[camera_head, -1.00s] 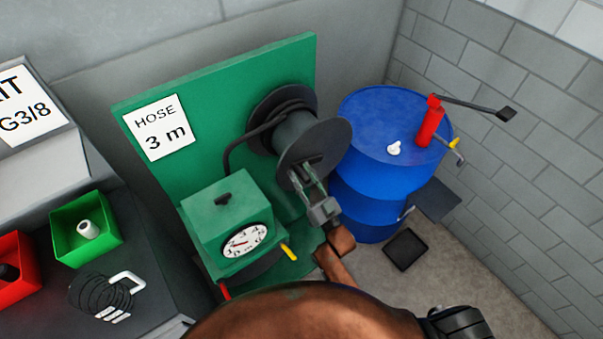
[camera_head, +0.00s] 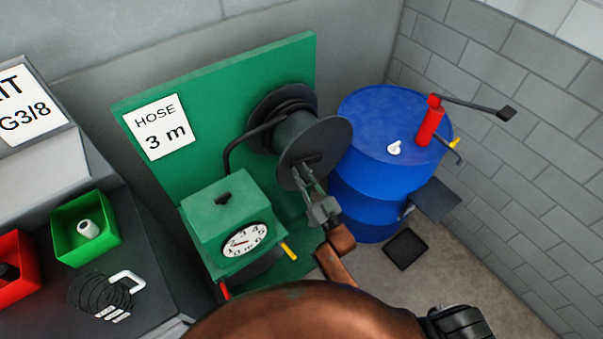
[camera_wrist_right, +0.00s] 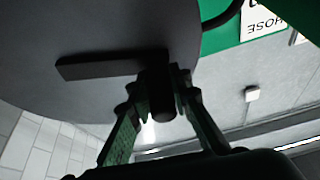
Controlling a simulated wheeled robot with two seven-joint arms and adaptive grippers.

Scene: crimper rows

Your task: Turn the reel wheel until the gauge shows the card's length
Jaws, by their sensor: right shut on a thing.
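The reel wheel (camera_head: 315,150) is a dark round disc on a drum, mounted on a green panel (camera_head: 285,68). My right gripper (camera_head: 308,178) is at the wheel's face, shut on its crank handle. In the right wrist view the handle (camera_wrist_right: 160,92) stands between the fingers, joined to a flat crank arm (camera_wrist_right: 100,66) on the disc (camera_wrist_right: 60,30). The white card (camera_head: 159,127) reads "HOSE 3 m". The gauge (camera_head: 245,240) is a white dial on a green box (camera_head: 225,205); its fine reading is too small to tell. My left gripper is out of view.
A blue drum (camera_head: 375,200) with a red pump (camera_head: 430,120) stands right of the reel. A green bin (camera_head: 70,255), a red bin (camera_head: 20,285) and a coil (camera_head: 100,295) are on the dark bench at left. A black tray (camera_head: 405,249) lies on the floor.

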